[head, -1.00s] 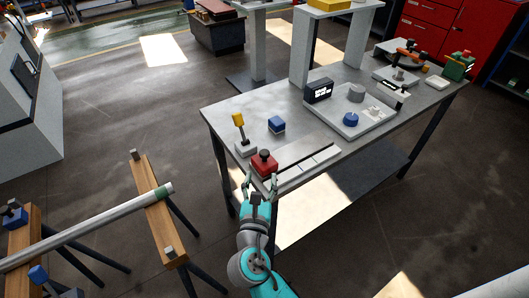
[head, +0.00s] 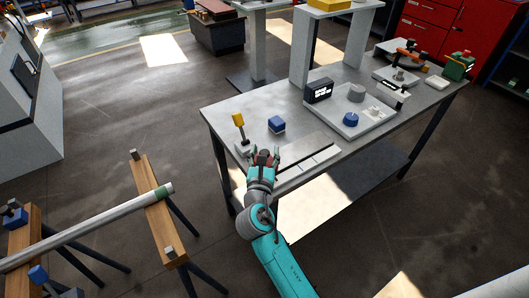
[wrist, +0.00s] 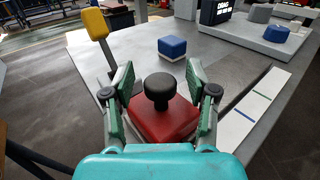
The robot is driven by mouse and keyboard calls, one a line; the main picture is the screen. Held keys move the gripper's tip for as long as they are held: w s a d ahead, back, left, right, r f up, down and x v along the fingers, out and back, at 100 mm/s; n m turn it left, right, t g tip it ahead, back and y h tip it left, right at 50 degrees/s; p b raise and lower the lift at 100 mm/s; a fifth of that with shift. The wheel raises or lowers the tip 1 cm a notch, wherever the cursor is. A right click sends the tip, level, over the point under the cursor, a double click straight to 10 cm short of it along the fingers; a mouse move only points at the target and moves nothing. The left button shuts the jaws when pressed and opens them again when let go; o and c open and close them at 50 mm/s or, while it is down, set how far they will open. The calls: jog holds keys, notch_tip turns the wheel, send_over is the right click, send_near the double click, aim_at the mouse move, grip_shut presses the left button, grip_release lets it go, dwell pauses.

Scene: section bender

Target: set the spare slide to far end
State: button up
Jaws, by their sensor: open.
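The spare slide is a red block (wrist: 165,124) with a black knob (wrist: 159,90) on top. It sits at the near left end of a flat grey track (head: 306,150) on the bench. A white strip (wrist: 254,106) with a green and a blue mark runs beside the track. My gripper (wrist: 160,78) is open, with one finger on each side of the knob and above the red block. I cannot tell whether the fingers touch it. In the head view my gripper (head: 264,157) mostly hides the slide.
A yellow paddle on a post (wrist: 96,25) stands left of the slide. A blue block (wrist: 172,47) lies beyond it. A grey platform (head: 366,118) with a dark display box (head: 318,91) stands farther right. The track right of the slide looks clear.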

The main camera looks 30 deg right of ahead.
grip_shut()
